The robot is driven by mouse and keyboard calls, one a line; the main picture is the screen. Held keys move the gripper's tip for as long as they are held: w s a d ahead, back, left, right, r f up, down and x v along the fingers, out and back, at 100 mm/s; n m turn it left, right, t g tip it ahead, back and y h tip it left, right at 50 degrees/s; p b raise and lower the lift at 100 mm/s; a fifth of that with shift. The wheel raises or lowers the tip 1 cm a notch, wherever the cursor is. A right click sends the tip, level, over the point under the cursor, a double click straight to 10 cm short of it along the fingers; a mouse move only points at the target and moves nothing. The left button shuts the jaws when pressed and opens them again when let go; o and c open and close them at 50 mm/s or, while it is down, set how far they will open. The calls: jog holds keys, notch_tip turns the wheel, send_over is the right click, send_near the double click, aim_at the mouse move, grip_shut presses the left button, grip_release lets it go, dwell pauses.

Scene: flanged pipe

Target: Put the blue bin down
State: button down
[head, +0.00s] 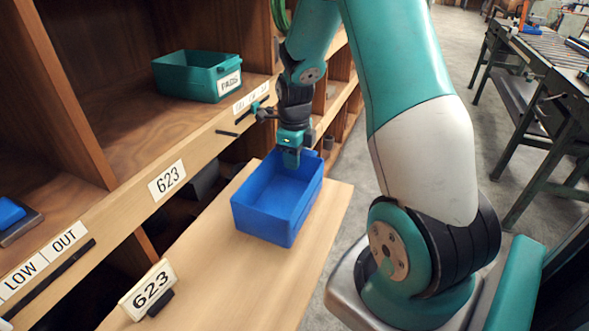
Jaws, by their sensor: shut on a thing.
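The blue bin (268,222) is an open-topped box, upright, at the wooden board in front of the shelves. I see no clear gap between its base and the board, but contact is hard to judge. My gripper (291,157) is at the bin's far wall and shut on its rim. The fingertips are partly hidden at the wall. The inside of the bin looks empty.
The wooden board (225,275) has bare room in front of the bin and a "623" sign (149,289) at its near left. A green bin marked PADS (198,76) stands on the shelf (120,100). A workbench (540,75) stands at the right.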

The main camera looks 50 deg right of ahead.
aim_at(284, 190)
notch_tip(284, 190, down, 4)
jog(key=shift+r, duration=0.1)
jog(key=c, duration=0.8)
grip_release()
jog(key=shift+c, duration=0.2)
